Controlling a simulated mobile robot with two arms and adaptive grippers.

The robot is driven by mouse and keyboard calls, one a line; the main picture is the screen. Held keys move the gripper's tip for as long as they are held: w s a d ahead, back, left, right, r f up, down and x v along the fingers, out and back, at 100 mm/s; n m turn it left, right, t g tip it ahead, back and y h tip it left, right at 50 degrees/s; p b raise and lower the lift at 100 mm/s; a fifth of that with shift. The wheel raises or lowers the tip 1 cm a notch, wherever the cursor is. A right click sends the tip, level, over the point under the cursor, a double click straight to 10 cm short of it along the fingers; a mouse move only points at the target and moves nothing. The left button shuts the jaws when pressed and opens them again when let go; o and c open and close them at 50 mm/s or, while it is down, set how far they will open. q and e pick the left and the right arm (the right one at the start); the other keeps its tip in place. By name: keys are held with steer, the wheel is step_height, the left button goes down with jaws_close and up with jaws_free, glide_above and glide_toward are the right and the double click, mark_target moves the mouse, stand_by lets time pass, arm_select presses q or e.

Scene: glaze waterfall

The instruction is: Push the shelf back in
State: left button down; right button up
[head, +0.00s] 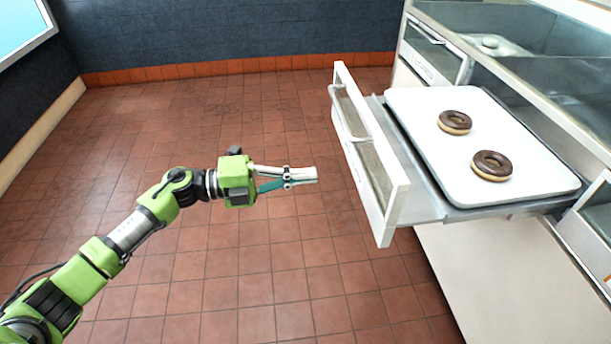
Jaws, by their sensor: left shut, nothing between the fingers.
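The pulled-out shelf (432,213) sticks out of the display case at the right. Its white front panel (392,200) has a bar handle (345,112) and faces left. A white tray (530,186) lies on the shelf with two chocolate-glazed donuts on it, one farther back (454,122) and one nearer (492,165). My left gripper (314,174) is shut and empty. It points right toward the front panel and looks apart from it, with a gap of floor showing between. My right gripper is not in view.
The display case (500,270) has glass above and a white base below. Another closed drawer front (436,50) sits farther along it, with a tray (492,44) behind glass. The tiled floor (200,110) to the left is clear up to the dark wall.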

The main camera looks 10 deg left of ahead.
mark_target(368, 169)
arm_select(q)
steer(key=x, duration=1)
steer(key=shift+w+d+f, duration=0.1)
steer(key=shift+w+d, duration=0.05)
steer(key=shift+d, duration=0.2)
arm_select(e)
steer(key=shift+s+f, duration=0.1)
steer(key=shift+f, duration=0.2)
arm_select(q)
steer(key=shift+d, duration=0.1)
